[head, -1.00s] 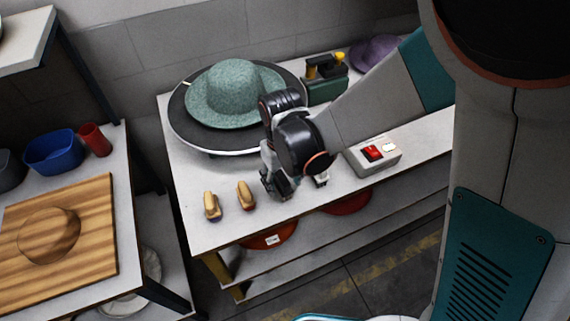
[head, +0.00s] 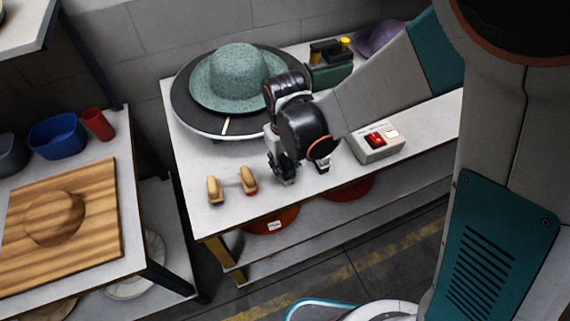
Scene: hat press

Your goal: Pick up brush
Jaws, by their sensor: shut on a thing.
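Two brushes with tan tops and dark bases, a left brush (head: 215,190) and a right brush (head: 248,180), stand side by side near the front left of the white table (head: 190,160). My gripper (head: 305,172) points down at the table just right of them, apart from both. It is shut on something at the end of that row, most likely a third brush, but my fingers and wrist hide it. I cannot tell whether it touches the table. A green hat (head: 235,75) lies on a dark round turntable (head: 187,112) behind my gripper.
A grey box with a red switch (head: 376,140) stands right of my gripper. A green device (head: 330,72) and a purple hat (head: 378,38) are at the back. Left, a second table holds a wooden board (head: 90,215), a blue bowl (head: 58,135) and a red cup (head: 98,123).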

